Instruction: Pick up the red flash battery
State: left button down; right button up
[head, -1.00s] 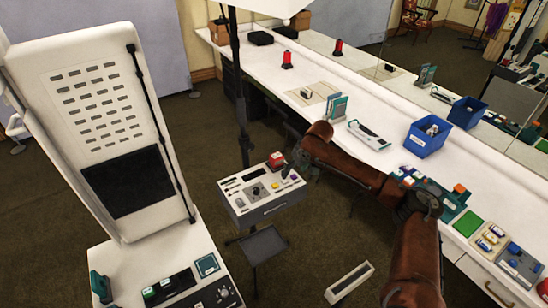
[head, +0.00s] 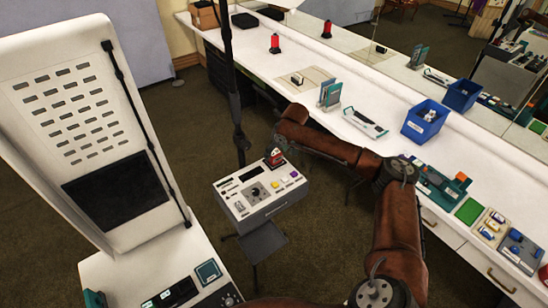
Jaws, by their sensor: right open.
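The red flash battery appears to be the red block (head: 274,159) standing at the back corner of the grey-and-white control box (head: 262,193), right of the dark pole. My right arm reaches across from the right, and its dark gripper (head: 275,149) is at the top of the red block. The gripper is open and partly covers the block. It is too small to tell whether the fingers touch it. My left gripper is out of view.
A dark vertical pole (head: 229,70) stands close left of the box. A tall white panel (head: 90,130) stands left. The white counter (head: 300,60) holds a red lamp-like object (head: 275,43), a blue bin (head: 424,122) and a teal device (head: 440,183).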

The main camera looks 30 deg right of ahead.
aim_at(275, 153)
jog(key=x, duration=0.3)
jog(key=shift+a+f, duration=0.1)
jog(key=shift+w, duration=0.1)
jog(key=c, duration=1.4)
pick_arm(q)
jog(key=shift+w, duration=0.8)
pick_arm(e)
jog(key=shift+c, duration=0.5)
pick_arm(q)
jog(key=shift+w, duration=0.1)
